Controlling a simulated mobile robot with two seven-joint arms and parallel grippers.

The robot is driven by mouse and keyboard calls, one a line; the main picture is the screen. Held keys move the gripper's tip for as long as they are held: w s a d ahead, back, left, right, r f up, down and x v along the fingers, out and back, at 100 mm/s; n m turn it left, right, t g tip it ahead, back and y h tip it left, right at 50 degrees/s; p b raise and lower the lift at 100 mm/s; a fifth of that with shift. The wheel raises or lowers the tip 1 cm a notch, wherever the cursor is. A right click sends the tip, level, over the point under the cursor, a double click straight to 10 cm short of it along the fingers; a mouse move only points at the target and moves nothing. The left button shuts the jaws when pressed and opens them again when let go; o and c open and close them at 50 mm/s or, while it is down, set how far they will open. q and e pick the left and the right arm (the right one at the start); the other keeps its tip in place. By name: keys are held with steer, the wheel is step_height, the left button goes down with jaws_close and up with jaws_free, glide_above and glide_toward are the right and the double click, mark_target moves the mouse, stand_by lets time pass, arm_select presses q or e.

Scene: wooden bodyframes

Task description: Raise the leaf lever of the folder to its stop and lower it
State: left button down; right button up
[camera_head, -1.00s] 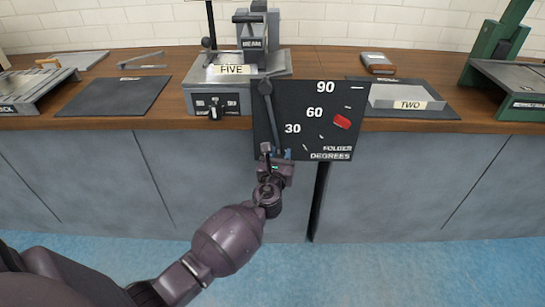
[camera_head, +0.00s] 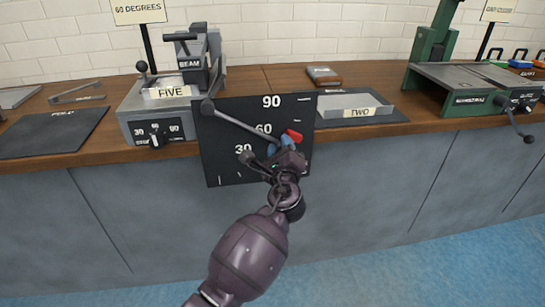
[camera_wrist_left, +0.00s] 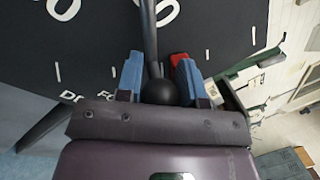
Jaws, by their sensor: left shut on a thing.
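The folder (camera_head: 136,125) stands on the bench at the left, with a black dial plate (camera_head: 225,165) marked 30, 60 and 90 on its front. Its leaf lever (camera_head: 240,124) runs from a round pivot down and right across the plate, passing just under the 60 mark. A red block (camera_head: 295,136) sits on the plate close to the lever's end. My left gripper (camera_head: 276,149) is shut around the lever's end. In the left wrist view the dark ball knob (camera_wrist_left: 159,92) lies between the blue fingertips, with the red block behind the right one.
A stop selector knob (camera_head: 155,138) is on the folder's front. A tray marked TWO (camera_head: 355,107) and a green machine (camera_head: 470,85) stand to the right. A dark mat (camera_head: 50,132) lies left. The space before the cabinets is free.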

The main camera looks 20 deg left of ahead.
arm_select(q)
steer(key=shift+w+d+r+n, duration=0.1)
steer(key=shift+d+r+n, duration=0.1)
steer(key=shift+r, duration=0.25)
steer(key=shift+w+d+r+n, duration=0.1)
steer(key=shift+d+r+n, duration=0.1)
steer(key=shift+r, duration=0.25)
steer(key=c, duration=0.8)
jaws_free()
steer(key=shift+f, duration=0.1)
steer(key=shift+a, duration=0.1)
steer(key=shift+f, duration=0.1)
